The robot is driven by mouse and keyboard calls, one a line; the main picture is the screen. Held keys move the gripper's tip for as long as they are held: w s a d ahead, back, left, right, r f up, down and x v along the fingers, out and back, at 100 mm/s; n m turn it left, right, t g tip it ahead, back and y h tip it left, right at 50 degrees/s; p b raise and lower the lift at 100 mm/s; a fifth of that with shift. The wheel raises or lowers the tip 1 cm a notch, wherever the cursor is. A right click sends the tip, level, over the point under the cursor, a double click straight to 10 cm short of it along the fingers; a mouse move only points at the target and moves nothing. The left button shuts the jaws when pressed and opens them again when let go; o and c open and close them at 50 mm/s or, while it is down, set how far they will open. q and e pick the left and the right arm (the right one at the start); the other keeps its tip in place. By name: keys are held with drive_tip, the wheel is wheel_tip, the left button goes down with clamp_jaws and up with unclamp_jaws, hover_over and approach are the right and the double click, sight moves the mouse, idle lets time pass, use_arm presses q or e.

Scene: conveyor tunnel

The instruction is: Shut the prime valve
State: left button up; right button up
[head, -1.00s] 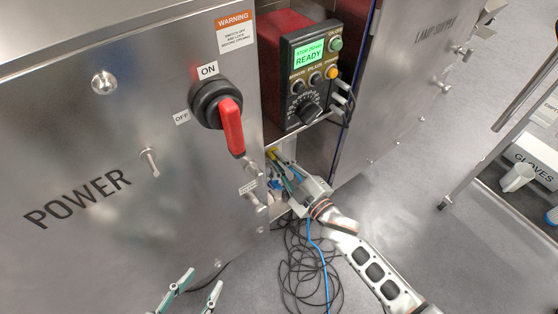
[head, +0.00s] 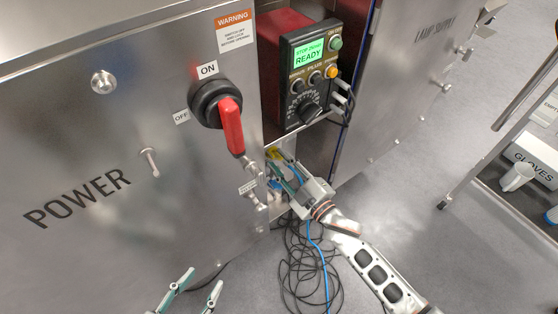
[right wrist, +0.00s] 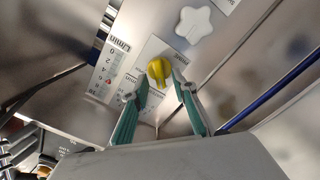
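A yellow knob (right wrist: 158,70), which I take to be the prime valve, sits on a pale plate in the right wrist view. A yellow patch (head: 274,153) shows at the same recess in the head view. My right gripper (right wrist: 160,83) is open, its two fingertips on either side of the knob's lower part; I cannot tell if they touch it. In the head view my right gripper (head: 290,178) reaches into the low opening between the cabinets, its tips partly hidden. My left gripper (head: 205,279) is open and empty at the bottom edge.
A white star-shaped knob (right wrist: 194,24) and an l/min scale (right wrist: 106,72) flank the yellow knob. The red power switch (head: 231,126) and control box (head: 308,75) are above the opening. Loose cables (head: 308,270) lie on the floor below.

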drive_tip(key=v, duration=1.1)
